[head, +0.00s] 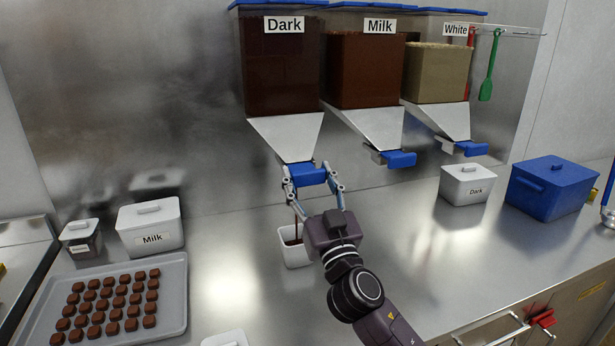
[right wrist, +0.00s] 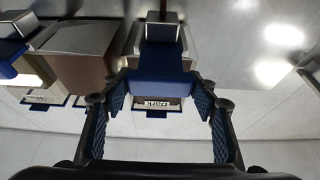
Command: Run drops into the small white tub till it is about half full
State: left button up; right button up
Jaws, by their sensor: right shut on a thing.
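The small white tub (head: 293,257) stands on the steel counter under the Dark dispenser (head: 282,75). A thin dark brown stream of drops (head: 297,228) falls into it. Some dark brown shows inside, but my right gripper covers part of the tub and I cannot tell the level. My right gripper (head: 313,179) is shut on the blue outlet handle (head: 307,171) of the Dark dispenser. In the right wrist view, its two fingers sit on either side of the blue handle (right wrist: 160,88). My left gripper is not in view.
Milk (head: 364,70) and White (head: 437,75) dispensers hang to the right. A lidded Milk tub (head: 150,226) and a tray of chocolates (head: 174,300) are at left. A lidded Dark tub (head: 467,184) and blue box (head: 551,184) stand at right.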

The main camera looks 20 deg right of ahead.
jog(key=o, duration=1.7)
jog(key=v, duration=1.2)
